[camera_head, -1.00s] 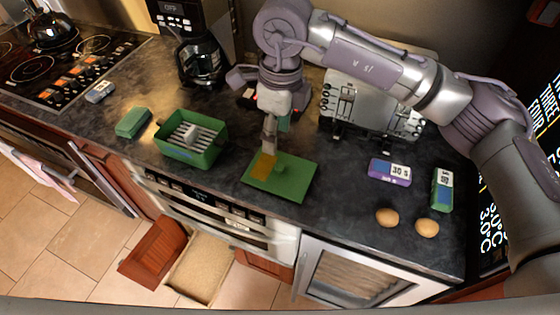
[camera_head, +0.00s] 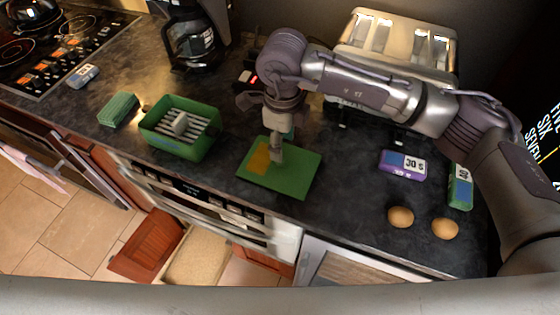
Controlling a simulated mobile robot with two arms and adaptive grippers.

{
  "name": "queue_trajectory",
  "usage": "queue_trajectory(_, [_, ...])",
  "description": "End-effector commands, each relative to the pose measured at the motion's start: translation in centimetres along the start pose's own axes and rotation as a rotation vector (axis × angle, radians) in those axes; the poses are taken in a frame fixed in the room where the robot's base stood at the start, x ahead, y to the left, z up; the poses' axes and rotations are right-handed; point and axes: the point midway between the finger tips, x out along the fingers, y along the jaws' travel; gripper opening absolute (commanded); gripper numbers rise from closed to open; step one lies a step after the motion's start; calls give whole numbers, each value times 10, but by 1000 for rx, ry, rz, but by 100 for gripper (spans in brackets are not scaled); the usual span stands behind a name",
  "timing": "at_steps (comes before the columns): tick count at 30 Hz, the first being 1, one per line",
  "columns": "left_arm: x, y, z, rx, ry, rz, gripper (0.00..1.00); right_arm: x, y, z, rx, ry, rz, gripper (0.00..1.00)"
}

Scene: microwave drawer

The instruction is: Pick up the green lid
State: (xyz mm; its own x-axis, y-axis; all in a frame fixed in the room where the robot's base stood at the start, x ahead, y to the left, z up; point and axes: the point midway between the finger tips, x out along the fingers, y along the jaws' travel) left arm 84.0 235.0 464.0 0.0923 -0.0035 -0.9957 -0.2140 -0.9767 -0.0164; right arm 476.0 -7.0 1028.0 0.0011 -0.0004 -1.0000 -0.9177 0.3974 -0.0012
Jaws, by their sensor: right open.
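The green lid (camera_head: 296,182) lies flat on the dark counter, with a yellow-orange patch on its left part. My right gripper (camera_head: 277,158) points down over the middle of the lid, its fingers at or just above the raised part there. The gripper is open; its fingers hide the lid's centre, and I cannot tell whether they touch it. A green open box (camera_head: 166,147) with a light slatted piece inside stands left of the lid. My left gripper is not in view.
A green block (camera_head: 119,110) and a coffee maker (camera_head: 191,42) stand left and behind. A purple box (camera_head: 402,164), a green box (camera_head: 460,187) and two eggs (camera_head: 400,217) sit to the right. A silver toaster (camera_head: 398,45) is at the back. An open drawer (camera_head: 196,257) is below.

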Motion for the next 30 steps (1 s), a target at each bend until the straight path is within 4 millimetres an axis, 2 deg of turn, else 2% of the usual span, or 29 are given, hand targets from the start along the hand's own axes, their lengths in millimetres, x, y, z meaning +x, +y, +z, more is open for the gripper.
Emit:
queue_trajectory(8, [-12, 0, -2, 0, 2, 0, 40, 21, 1, 2, -1, 1, 3, 55])
queue_trajectory(12, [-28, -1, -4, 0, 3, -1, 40, 40, 1, 5, -1, 3, 4, 55])
queue_trajectory(17, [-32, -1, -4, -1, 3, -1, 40, 62, 0, 6, 0, 0, 1, 55])
queue_trajectory(25, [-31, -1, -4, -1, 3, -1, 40, 67, -1, 6, -2, -1, -1, 55])
queue_trajectory(30, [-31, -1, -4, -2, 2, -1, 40, 66, -1, 6, -2, -1, -1, 28])
